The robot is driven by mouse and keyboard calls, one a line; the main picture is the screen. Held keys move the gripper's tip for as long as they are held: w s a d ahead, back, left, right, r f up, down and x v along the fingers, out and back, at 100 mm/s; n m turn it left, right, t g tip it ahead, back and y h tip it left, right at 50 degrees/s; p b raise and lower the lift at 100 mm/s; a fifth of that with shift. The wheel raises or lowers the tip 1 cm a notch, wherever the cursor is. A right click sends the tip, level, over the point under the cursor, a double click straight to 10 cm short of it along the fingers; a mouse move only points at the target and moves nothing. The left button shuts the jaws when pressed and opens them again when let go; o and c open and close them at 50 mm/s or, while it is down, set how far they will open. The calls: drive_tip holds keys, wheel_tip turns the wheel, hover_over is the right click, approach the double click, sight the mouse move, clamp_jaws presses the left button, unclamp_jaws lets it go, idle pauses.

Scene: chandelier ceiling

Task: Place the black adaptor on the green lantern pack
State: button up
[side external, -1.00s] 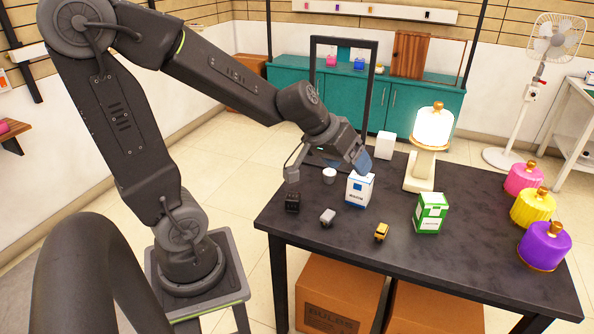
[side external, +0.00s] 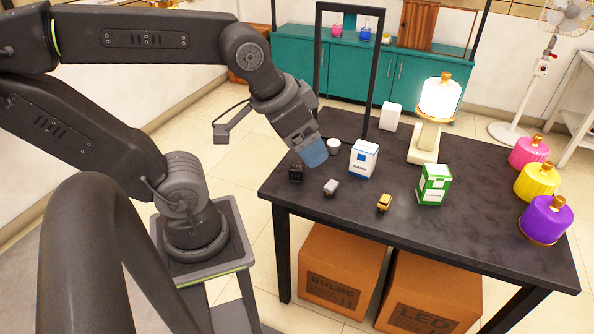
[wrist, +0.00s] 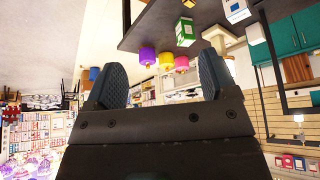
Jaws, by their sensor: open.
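The black adaptor (side external: 296,172) is a small dark block near the left edge of the dark table. The green lantern pack (side external: 433,184) is a green and white box standing upright near the table's middle; it also shows in the wrist view (wrist: 185,32). My gripper (side external: 314,152), with blue fingers, is just above and right of the black adaptor, apart from it. In the wrist view my gripper (wrist: 161,82) has its fingers spread, with nothing held between them. The black adaptor cannot be made out in the wrist view.
A grey adaptor (side external: 331,187) and a yellow adaptor (side external: 384,202) lie along the front. A blue and white pack (side external: 363,158) and a white cylinder (side external: 334,146) stand near my gripper. A lit lamp (side external: 435,115) stands behind the green pack. Coloured lanterns (side external: 546,219) line the right.

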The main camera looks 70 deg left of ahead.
drive_tip(key=w+a+f+n+g+y, duration=0.1)
drive_tip(key=w+a+f+n+g, duration=0.2)
drive_tip(key=w+a, duration=0.5)
drive_tip(key=n+g+h, duration=0.1)
drive_tip(key=n+g, duration=0.2)
drive_tip(key=n, duration=0.5)
hover_over(297, 166)
wheel_tip(297, 166, down, 17)
drive_tip(key=shift+n, duration=0.3)
drive_tip(key=f, duration=0.7)
drive_tip(key=shift+s+a+f, duration=0.1)
drive_tip(key=shift+s+f, duration=0.15)
drive_tip(key=shift+w+f, duration=0.15)
drive_tip(key=shift+f, duration=1.5)
drive_tip(key=shift+w+f, duration=0.1)
drive_tip(key=shift+f, duration=1.5)
drive_tip(key=shift+c, duration=0.3)
drive_tip(key=c, duration=1)
drive_tip(key=shift+c, duration=0.2)
